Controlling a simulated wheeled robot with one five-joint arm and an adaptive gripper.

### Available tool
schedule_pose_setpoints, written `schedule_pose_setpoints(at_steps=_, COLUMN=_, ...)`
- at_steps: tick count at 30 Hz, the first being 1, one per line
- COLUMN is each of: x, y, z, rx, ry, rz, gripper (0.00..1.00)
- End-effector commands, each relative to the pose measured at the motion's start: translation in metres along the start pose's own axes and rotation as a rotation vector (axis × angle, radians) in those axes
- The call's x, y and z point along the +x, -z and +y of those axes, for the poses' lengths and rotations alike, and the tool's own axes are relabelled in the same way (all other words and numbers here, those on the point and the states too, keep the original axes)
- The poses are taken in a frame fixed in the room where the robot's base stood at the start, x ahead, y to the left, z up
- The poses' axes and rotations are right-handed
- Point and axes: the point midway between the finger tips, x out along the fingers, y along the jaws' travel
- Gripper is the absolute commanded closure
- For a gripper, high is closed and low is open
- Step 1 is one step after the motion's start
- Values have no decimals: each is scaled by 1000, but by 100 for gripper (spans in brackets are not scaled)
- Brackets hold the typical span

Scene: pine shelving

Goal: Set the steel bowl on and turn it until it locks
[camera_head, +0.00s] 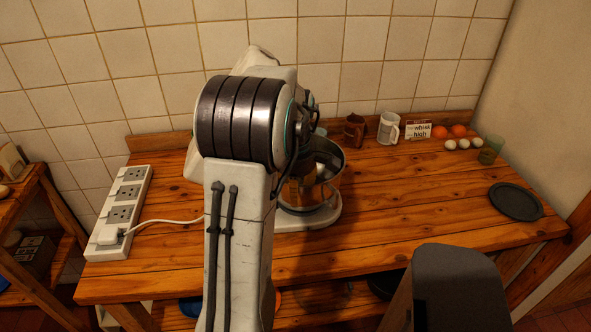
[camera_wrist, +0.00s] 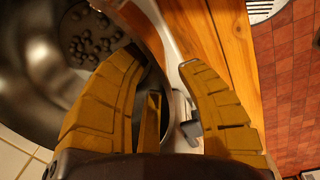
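The steel bowl (camera_head: 328,190) sits on the white base (camera_head: 318,219) of the mixer, partly hidden behind my arm in the head view. In the wrist view the bowl (camera_wrist: 30,75) fills the left side, with several small dark round shapes showing in it. My gripper (camera_wrist: 158,62) is at the bowl's side, its two yellowish fingers spread apart. A narrow upright strip, perhaps the bowl's handle (camera_wrist: 151,125), stands between the fingers, with gaps visible beside it. Whether the bowl is locked in the base cannot be seen.
A brown mug (camera_head: 354,131), a white mug (camera_head: 388,128), a small card (camera_head: 418,130), oranges, eggs and a glass (camera_head: 490,150) stand along the back. A dark round lid (camera_head: 516,201) lies at right. A power strip (camera_head: 122,210) lies at left. The right worktop is mostly clear.

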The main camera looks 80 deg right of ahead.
Motion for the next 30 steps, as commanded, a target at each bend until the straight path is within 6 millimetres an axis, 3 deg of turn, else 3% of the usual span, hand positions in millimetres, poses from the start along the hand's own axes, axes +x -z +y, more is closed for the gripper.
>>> schedule_pose_setpoints(at_steps=6, x=-40, y=0, z=1, rx=0, ry=-4, rz=0, gripper=66)
schedule_pose_setpoints(at_steps=15, x=-76, y=0, z=0, rx=0, ry=0, rz=0, gripper=66)
schedule_pose_setpoints(at_steps=30, x=-87, y=0, z=0, rx=0, ry=2, rz=0, gripper=66)
